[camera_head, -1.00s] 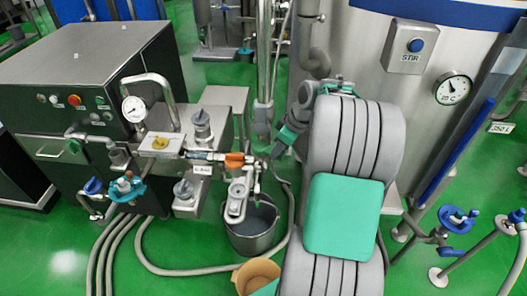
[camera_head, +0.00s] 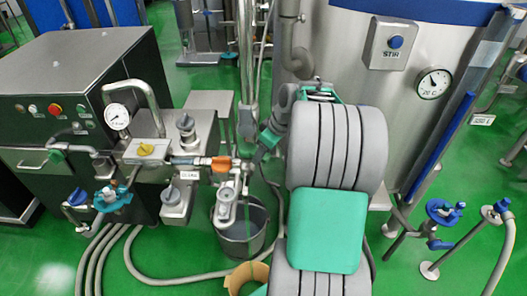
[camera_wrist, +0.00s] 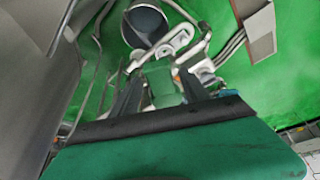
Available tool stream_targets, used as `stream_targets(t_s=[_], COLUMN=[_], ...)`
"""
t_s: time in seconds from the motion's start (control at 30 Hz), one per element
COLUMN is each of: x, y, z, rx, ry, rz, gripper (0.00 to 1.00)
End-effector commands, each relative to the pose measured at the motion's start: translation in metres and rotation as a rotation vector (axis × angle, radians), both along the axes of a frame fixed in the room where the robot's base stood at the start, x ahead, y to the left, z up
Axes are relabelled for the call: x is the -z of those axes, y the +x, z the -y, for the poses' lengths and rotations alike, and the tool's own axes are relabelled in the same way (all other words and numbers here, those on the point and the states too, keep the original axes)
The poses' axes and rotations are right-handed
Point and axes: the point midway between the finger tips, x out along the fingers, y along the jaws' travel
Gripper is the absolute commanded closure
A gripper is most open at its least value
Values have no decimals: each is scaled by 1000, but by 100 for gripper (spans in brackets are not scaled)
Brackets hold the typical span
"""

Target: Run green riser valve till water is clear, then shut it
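A valve with a teal-green wheel (camera_head: 112,199) stands at the left front of the steel machine, beside a blue-handled one. I cannot tell for sure which is the riser valve. My gripper (camera_head: 255,160) is at the middle, close to the steel pipework and well right of both. In the wrist view its dark fingers (camera_wrist: 160,80) stand apart, with a green block-like shape between them that I cannot identify. A steel bucket (camera_head: 262,228) stands below the pipework; it also shows in the wrist view (camera_wrist: 146,24). No running water is discernible.
Grey hoses (camera_head: 165,277) cross the floor. A large tank (camera_head: 340,60) stands behind my arm. Blue-handled standpipes (camera_head: 440,213) stand at the right.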

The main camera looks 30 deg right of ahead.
Motion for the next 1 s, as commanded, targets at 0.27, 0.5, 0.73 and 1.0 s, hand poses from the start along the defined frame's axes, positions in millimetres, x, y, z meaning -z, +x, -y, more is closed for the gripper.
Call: stream_targets(t_s=[0.27, 0.5, 0.73, 1.0], x=[-1, -35, -69, -72], y=[0, -12, -26, -27], z=[0, 7, 12, 12], rx=[-1, 2, 1, -1], ry=[0, -3, 0, 0], rz=[1, 5, 0, 0], gripper=[44, 44, 44, 44])
